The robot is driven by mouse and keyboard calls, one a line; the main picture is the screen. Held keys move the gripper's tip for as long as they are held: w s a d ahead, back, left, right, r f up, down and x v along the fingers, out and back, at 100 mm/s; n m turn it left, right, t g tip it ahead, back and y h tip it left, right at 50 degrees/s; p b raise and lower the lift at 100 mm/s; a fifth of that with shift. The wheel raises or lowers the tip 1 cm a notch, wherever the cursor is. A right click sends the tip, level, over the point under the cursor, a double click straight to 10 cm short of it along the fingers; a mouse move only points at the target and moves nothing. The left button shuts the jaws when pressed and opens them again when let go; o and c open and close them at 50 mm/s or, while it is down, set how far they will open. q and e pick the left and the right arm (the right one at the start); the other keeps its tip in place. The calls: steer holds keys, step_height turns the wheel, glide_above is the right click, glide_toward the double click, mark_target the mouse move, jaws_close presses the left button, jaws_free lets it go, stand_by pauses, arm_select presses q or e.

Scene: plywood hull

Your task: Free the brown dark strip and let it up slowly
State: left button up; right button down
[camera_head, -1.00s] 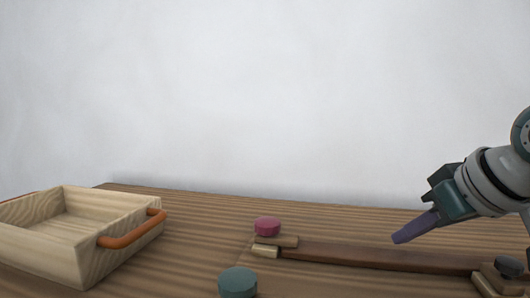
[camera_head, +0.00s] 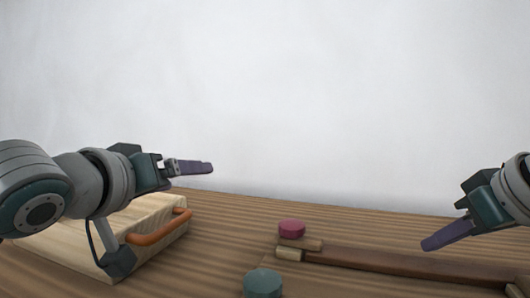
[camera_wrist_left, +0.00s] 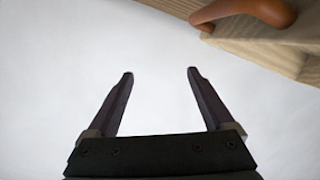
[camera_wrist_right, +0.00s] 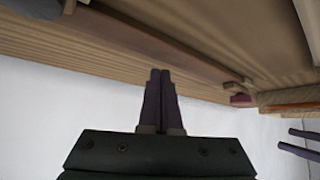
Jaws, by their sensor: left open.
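The dark brown strip (camera_head: 400,263) lies low along the plywood, from a small wooden block with a pale end (camera_head: 289,254) to the right picture edge. Its right end is cut off in the head view. It also crosses the right wrist view (camera_wrist_right: 165,45). A pink round knob (camera_head: 291,229) sits by the block, and a teal round knob (camera_head: 263,283) stands nearer. My left gripper (camera_head: 212,168) is open and empty, in the air above the crate's right side. My right gripper (camera_head: 424,246) is shut, with no object visible between its fingertips (camera_wrist_right: 160,72), above the strip.
A pale wooden crate (camera_head: 150,256) with an orange handle (camera_head: 160,229) stands at the left, partly hidden by my left arm. The plywood surface (camera_head: 215,245) between crate and knobs is clear. A plain pale wall (camera_head: 330,90) is behind.

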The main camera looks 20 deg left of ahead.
arm_select(q)
steer(key=w+d+g, duration=0.1)
steer(key=w+g, duration=0.2)
steer(key=w, duration=0.1)
steer(key=m+g+h, duration=0.2)
steer(key=m+g, duration=0.6)
glide_toward(290, 224)
steer(key=x, duration=0.9)
steer(key=shift+c, duration=0.3)
jaws_close()
arm_select(e)
steer(key=shift+f, duration=0.15)
